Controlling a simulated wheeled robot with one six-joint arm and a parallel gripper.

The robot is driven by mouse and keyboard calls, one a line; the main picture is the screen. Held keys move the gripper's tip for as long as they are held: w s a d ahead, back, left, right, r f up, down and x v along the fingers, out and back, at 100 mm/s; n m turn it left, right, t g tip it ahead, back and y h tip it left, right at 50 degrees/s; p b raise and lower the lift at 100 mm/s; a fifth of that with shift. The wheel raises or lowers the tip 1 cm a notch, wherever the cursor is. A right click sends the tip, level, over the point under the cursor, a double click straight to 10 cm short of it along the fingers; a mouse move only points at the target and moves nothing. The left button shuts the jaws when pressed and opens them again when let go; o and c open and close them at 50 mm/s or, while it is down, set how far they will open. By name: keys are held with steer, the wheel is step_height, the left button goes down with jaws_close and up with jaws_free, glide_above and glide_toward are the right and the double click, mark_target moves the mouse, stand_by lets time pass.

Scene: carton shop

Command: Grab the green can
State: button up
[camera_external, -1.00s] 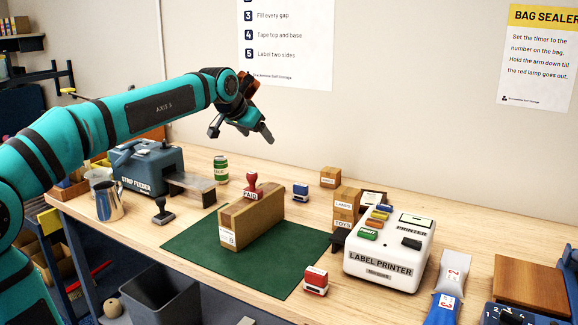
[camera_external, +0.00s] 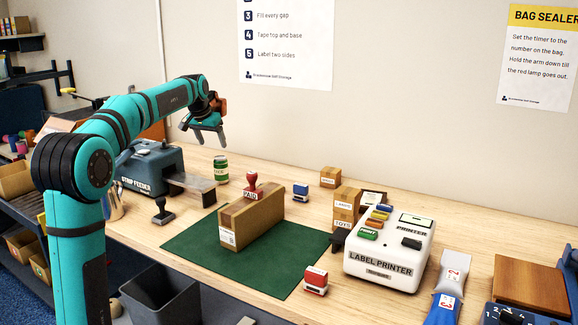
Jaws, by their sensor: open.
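The green can (camera_external: 221,169) stands upright on the wooden bench near the wall, right of the blue strip feeder. It has a green body with a pale band and a light top. My gripper (camera_external: 209,146) is open and empty, with its fingers pointing down. In the picture it is just above and slightly left of the can, apart from it. I cannot tell the exact depth between them.
The strip feeder (camera_external: 152,168) stands left of the can. A blue stamp (camera_external: 300,191) and small boxes (camera_external: 345,207) stand to the right.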

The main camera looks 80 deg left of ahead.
mark_target(219, 159)
steer(key=x, duration=0.8)
steer(key=shift+w+a+f, duration=0.1)
steer(key=shift+a+f, duration=0.05)
steer(key=shift+f, duration=0.2)
steer(key=shift+a+x, duration=0.15)
steer(key=shift+x, duration=1.1)
steer(key=shift+a+x, duration=0.15)
steer(key=shift+x, duration=1.1)
steer(key=shift+r, duration=0.1)
steer(key=c, duration=1)
steer(key=shift+r, duration=0.1)
